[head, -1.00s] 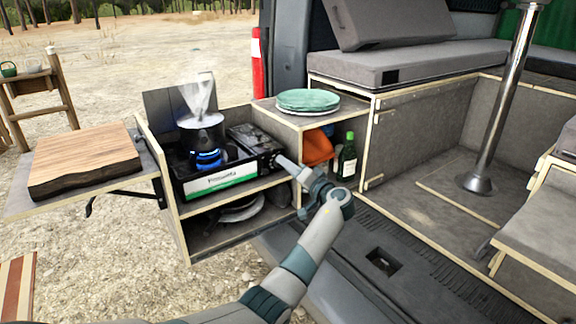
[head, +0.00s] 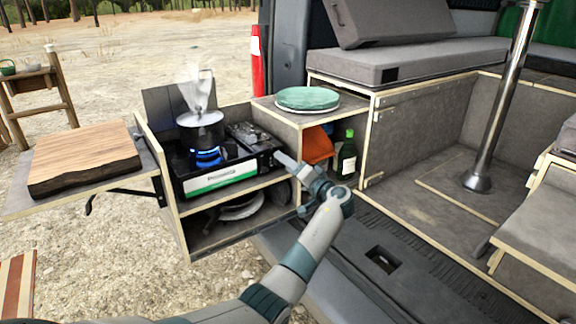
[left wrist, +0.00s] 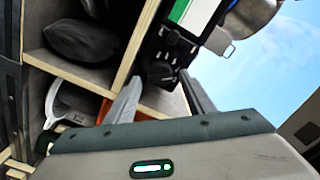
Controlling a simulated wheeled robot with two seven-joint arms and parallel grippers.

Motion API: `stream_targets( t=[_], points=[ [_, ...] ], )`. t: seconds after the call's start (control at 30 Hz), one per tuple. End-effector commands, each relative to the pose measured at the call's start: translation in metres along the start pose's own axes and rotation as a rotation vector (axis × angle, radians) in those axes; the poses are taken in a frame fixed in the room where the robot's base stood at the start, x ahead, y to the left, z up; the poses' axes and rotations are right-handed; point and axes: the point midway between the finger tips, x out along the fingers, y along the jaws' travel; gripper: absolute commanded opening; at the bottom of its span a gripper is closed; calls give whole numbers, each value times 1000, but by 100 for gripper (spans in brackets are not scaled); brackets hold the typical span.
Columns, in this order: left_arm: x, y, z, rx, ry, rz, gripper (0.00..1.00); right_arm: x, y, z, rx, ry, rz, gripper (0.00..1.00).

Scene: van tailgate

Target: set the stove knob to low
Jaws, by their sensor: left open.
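The camp stove (head: 220,180) is a dark unit with a white and green front label, on the top shelf of the van's kitchen box. A steaming pot (head: 200,133) stands on its burner over a blue flame (head: 207,157). My left gripper (head: 280,159) is at the stove's right front end. In the left wrist view, a dark round knob (left wrist: 161,72) shows on the stove front, in line with the gap between the open fingers of my left gripper (left wrist: 160,80). I cannot tell whether the fingers touch it, or its setting. My right gripper is out of view.
Green plates (head: 308,98) sit on the counter right of the stove. An orange item (head: 317,146) and a green bottle (head: 347,157) are in the cubby below. A wooden board (head: 85,158) lies on the left side shelf. Dark cookware (head: 237,208) is under the stove.

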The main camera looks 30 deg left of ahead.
Motion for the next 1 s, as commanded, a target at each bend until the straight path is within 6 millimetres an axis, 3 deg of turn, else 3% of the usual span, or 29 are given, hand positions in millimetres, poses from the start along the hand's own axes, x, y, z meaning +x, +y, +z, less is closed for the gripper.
stream_targets(
  t=[0.17,0.37,0.7,1.0],
  points=[
    [-9,1,0,-1,0,1,49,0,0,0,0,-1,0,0],
    [-34,1,0,-1,2,2,49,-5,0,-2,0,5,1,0],
    [-101,2,0,-1,1,3,49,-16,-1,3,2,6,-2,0],
    [-154,2,0,0,0,2,49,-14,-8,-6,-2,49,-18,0]
  ],
)
